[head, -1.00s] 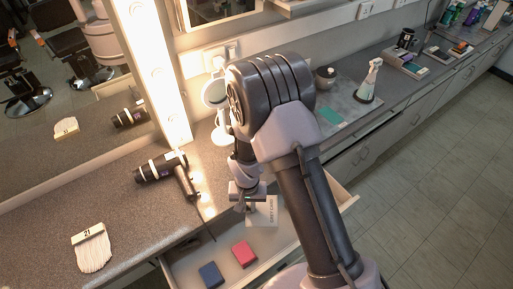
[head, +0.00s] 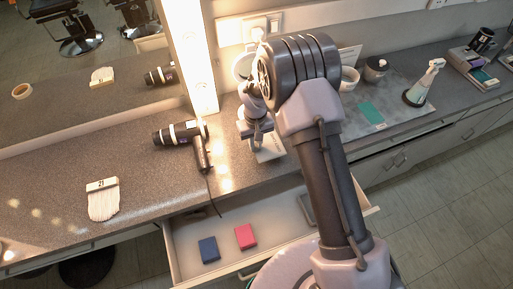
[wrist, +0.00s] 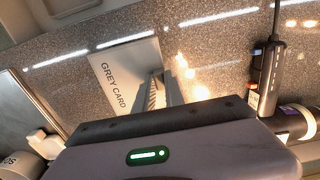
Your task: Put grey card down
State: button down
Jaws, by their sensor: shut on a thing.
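The grey card (head: 270,151) is a pale flat card over the grey speckled counter (head: 237,172), near its front edge. In the wrist view the grey card (wrist: 118,72) shows its printed words "GREY CARD" and lies across the counter surface. My gripper (head: 262,138) is shut on the card's edge; its fingers also show in the wrist view (wrist: 158,92). Whether the card touches the counter or hangs just above it, I cannot tell. Part of the card is hidden by my gripper in the head view.
An open drawer (head: 282,219) below holds a blue box (head: 209,250) and a red box (head: 245,237). A white brush (head: 103,200) lies further left. A spray bottle (head: 424,84) stands right.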

notch_tip(320, 180, down, 4)
jog(key=shift+w+r+b, duration=0.15)
jog(key=shift+b, duration=0.35)
jog(key=shift+r, duration=0.1)
jog(key=c, duration=1.8)
grip_release()
jog(key=shift+f, duration=0.2)
jog(key=shift+c, duration=0.2)
jog(key=o, duration=0.4)
jog(key=shift+o, duration=0.2)
